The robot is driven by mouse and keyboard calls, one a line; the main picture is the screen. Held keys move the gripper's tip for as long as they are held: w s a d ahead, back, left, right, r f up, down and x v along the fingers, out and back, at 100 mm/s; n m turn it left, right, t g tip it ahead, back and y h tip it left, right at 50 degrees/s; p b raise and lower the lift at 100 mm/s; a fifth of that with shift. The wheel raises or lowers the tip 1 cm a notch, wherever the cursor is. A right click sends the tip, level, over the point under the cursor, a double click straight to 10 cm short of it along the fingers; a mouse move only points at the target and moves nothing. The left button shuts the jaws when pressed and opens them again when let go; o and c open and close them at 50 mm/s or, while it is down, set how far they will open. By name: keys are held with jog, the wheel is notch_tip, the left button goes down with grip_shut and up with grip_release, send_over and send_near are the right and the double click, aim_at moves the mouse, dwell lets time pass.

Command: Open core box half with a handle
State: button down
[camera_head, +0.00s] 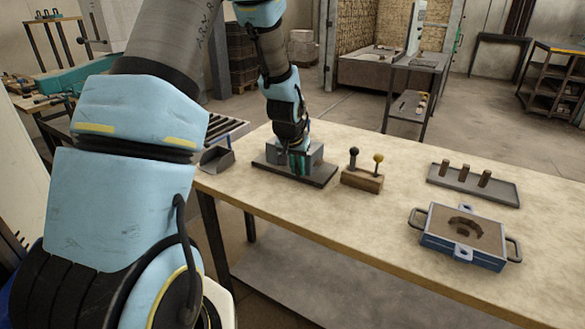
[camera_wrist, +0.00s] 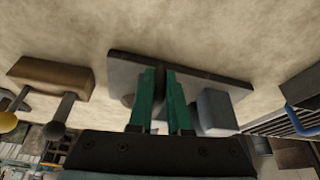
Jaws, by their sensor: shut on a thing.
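The core box (camera_head: 316,152) is a grey block on a dark flat base plate (camera_head: 318,180), at the left part of the workbench. In the wrist view, one grey half (camera_wrist: 215,112) is right of my fingers, and grey surface shows behind and left of them, on the base plate (camera_wrist: 205,78). My gripper (camera_head: 299,163) points down at the core box, its two teal fingers (camera_wrist: 164,90) close together with a narrow gap. It is shut on the handle, which the fingers mostly hide. I cannot tell how far apart the halves are.
Right of the core box stands a wooden block (camera_head: 362,180) with a black-knobbed and a yellow-knobbed lever. A grey tray (camera_head: 505,193) holds three pegs. A blue moulding flask (camera_head: 435,240) has side handles. A grey scoop-like bin (camera_head: 216,158) is at the left edge. The bench's front middle is clear.

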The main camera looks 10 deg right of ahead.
jog(key=shift+s+d, duration=0.55)
jog(key=shift+d, duration=0.1)
jog(key=shift+a, duration=0.1)
jog(key=c, duration=0.9)
grip_release()
jog(key=b+v, duration=0.1)
jog(key=v, duration=0.9)
jog(key=shift+s+r+b, duration=0.15)
jog(key=shift+r+b, duration=0.15)
jog(key=shift+r, duration=0.05)
